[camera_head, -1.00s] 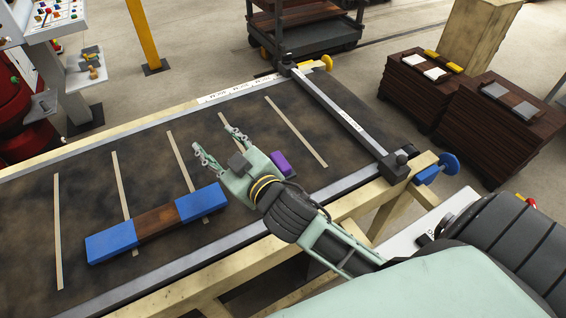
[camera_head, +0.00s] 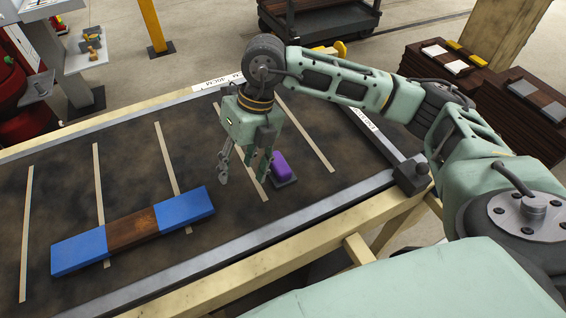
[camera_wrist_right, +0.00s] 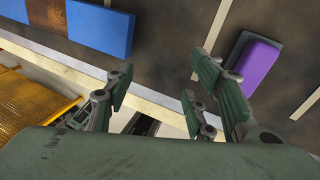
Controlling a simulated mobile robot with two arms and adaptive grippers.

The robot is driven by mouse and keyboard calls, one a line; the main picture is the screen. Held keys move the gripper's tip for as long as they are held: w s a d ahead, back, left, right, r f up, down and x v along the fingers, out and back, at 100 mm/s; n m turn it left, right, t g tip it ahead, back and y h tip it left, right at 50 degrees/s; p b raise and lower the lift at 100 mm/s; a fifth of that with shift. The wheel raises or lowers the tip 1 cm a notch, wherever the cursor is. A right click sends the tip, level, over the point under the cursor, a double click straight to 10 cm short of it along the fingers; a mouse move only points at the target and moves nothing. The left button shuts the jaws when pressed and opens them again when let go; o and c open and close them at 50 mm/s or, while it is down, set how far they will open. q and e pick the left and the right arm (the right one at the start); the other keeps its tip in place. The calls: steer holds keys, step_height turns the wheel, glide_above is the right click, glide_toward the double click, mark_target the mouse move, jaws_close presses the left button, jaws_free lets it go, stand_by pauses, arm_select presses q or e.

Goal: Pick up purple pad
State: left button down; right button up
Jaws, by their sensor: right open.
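The purple pad (camera_head: 281,164) is a small block with a dark base, lying on the dark table (camera_head: 110,195) beside a pale strip. It also shows in the right wrist view (camera_wrist_right: 250,69), at the upper right. My right gripper (camera_head: 238,172) points down over the table, just left of the pad and apart from it. Its fingers are open and empty, and they show in the right wrist view (camera_wrist_right: 160,95) with the pad outside them to the right. My left gripper does not show.
A brown bar with blue ends (camera_head: 133,230) lies on the table left of my right gripper. A metal rail (camera_head: 365,148) crosses the table's right end. Stacks of dark boards (camera_head: 520,120) stand beyond it. The table's left part is mostly clear.

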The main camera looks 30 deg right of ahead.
mark_target(279, 162)
steer(key=d+h, duration=0.1)
steer(key=d, duration=0.2)
steer(key=w+d+m+h, duration=0.1)
steer(key=d, duration=0.2)
steer(key=w+d+h, duration=0.1)
steer(key=d, duration=0.3)
steer(key=shift+w+r+h, duration=0.2)
steer(key=shift+h, duration=0.2)
steer(key=f+p, duration=0.1)
steer(key=f, duration=0.1)
steer(key=f+p, duration=0.1)
steer(key=f, duration=0.1)
steer(key=f+p, duration=0.1)
steer(key=f, duration=0.1)
steer(key=shift+s+d+f+p, duration=0.2)
steer(key=shift+s+f+p, duration=0.15)
steer(key=shift+f, duration=0.4)
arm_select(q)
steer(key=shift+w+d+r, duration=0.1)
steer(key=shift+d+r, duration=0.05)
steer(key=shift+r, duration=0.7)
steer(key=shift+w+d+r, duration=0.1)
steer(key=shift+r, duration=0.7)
arm_select(e)
steer(key=shift+w, duration=0.1)
jaws_close()
steer(key=shift+r, duration=0.1)
